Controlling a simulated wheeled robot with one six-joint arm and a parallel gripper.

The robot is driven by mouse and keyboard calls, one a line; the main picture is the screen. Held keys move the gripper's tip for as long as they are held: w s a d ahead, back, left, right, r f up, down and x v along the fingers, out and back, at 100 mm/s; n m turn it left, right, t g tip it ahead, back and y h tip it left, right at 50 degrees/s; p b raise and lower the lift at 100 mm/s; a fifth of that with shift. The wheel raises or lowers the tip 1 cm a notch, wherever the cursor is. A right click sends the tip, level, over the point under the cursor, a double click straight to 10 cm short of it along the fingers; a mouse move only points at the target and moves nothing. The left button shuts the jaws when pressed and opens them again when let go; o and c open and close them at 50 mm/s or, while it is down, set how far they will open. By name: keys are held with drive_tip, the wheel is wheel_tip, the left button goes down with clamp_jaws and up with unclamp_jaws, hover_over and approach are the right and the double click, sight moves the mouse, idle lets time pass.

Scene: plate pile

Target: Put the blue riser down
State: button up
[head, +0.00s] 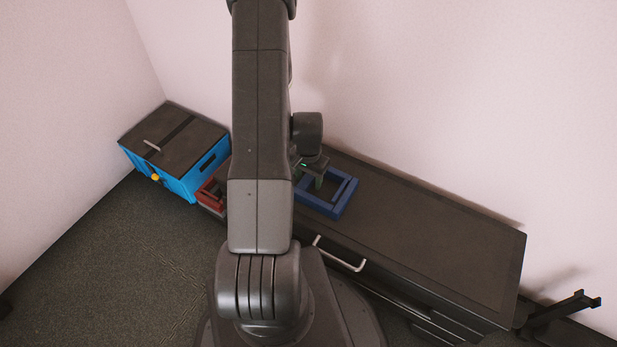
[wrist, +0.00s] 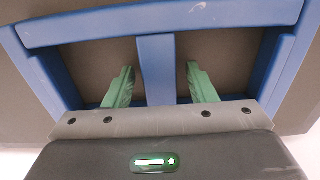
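The blue riser (head: 346,197) is an open frame with a crossbar. In the head view it appears to rest on the dark cabinet top (head: 430,230), near the front edge, partly hidden by my arm. My gripper (head: 318,172) is at the frame. In the wrist view the blue riser (wrist: 155,65) fills the top of the picture. The green fingers of my gripper (wrist: 160,78) stand on either side of its crossbar, with a visible gap on each side, so the gripper is open around the bar.
A red frame (head: 207,194) shows left of my arm, partly hidden. A blue box with a dark lid (head: 175,140) stands at the far left. The cabinet has a metal handle (head: 340,258) at its front. Its top is clear right of the riser. A dark stand (head: 565,312) is at the right.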

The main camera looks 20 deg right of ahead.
sight(308, 177)
wheel_tip(308, 177, up, 12)
drive_tip(key=p, duration=0.3)
drive_tip(key=shift+r+p, duration=0.15)
drive_tip(key=shift+p, duration=0.25)
